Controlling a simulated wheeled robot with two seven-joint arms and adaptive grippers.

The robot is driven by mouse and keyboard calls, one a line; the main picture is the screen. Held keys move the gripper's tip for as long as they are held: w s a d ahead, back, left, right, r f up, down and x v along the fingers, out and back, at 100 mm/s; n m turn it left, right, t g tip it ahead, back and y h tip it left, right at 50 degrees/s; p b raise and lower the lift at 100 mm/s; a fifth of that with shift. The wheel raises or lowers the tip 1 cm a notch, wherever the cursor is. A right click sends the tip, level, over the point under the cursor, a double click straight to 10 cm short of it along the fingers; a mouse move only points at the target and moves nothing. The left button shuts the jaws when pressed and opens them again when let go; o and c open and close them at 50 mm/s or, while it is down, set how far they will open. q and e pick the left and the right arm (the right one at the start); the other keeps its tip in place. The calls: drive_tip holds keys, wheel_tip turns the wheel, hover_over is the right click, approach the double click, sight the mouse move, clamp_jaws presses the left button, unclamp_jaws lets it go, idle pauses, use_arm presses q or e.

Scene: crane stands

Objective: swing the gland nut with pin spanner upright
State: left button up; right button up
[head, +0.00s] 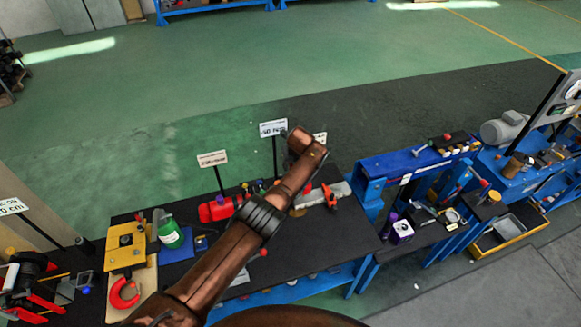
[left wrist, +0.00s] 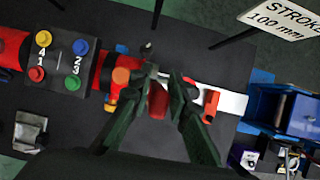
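A red cylinder (head: 216,210) lies on the dark bench top, partly behind my left arm in the head view. In the left wrist view the red cylinder (left wrist: 102,72) carries an orange knob and a silver-white rod (left wrist: 232,102) extends to the right. My left gripper (left wrist: 160,80) has its dark fingers on either side of a red handle-like piece (left wrist: 157,101), seemingly the pin spanner, by the cylinder's rod end. Whether both fingers press on it cannot be told. The gland nut is mostly hidden by the fingers. My right gripper is not in view.
An orange clip-like part (left wrist: 210,112) is on the rod, close to the right finger. Sign posts (head: 212,159) stand behind. A green bottle (head: 170,232) and blue stand (head: 420,160) flank the work area.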

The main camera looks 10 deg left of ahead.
use_arm(q)
drive_tip(key=o, duration=0.3)
drive_tip(key=shift+f, duration=0.15)
drive_tip(key=shift+s+d, duration=0.1)
drive_tip(key=shift+d, duration=0.05)
drive_tip(key=shift+d, duration=0.1)
drive_tip(key=shift+s+d+r, duration=0.1)
drive_tip(key=shift+r, duration=0.25)
drive_tip(key=v, duration=1.1)
drive_tip(key=shift+s+r, duration=0.1)
